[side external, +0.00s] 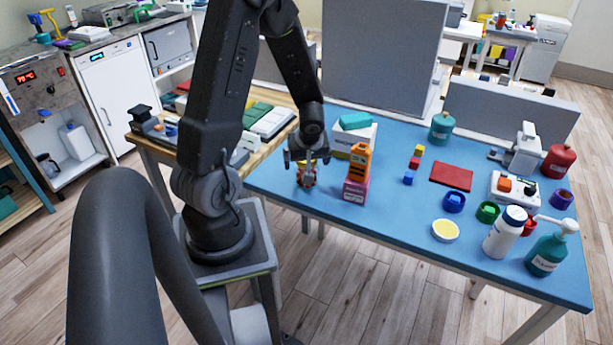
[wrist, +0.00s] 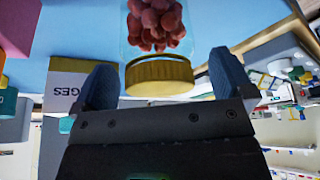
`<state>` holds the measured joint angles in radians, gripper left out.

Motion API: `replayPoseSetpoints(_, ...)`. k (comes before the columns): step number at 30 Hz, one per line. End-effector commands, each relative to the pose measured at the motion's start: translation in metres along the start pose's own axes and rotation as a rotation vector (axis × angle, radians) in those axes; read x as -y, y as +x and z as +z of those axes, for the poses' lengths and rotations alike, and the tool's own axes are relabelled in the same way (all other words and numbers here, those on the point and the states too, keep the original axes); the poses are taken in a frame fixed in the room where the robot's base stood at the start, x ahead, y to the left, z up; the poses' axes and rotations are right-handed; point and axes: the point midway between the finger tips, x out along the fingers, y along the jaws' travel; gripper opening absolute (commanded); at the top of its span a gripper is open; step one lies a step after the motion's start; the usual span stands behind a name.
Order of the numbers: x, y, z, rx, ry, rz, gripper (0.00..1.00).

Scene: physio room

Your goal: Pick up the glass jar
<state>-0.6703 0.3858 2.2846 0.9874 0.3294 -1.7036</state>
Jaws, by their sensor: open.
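The glass jar (wrist: 158,76) shows in the wrist view with a gold lid and dark reddish round pieces inside. Its top edge is cut off by the frame. In the side view the jar (side external: 306,178) stands on the blue table (side external: 400,205), partly hidden by my gripper (side external: 306,160). In the wrist view my gripper (wrist: 165,80) is open, with one finger on each side of the lid. Gaps show between the lid and both fingers, so I see no grip on it.
A pink box (side external: 354,193) with an orange item (side external: 360,160) on it stands just right of the jar. A white box (side external: 348,148) with a teal block (side external: 355,121) on top stands behind.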

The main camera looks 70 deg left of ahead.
Motion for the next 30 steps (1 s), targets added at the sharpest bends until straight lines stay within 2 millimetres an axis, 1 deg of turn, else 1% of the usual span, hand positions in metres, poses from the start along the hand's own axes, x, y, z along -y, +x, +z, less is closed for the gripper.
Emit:
replayPoseSetpoints(3, 0.0001, 0.0084, 0.0001, 0.001, 0.000, 0.000, 0.99)
replayPoseSetpoints(11, -0.0001, 0.0096, -0.0002, 0.000, -0.001, 0.001, 0.99)
replayPoseSetpoints(30, 0.0001, 0.0093, -0.0001, 0.000, 0.000, 0.001, 0.38)
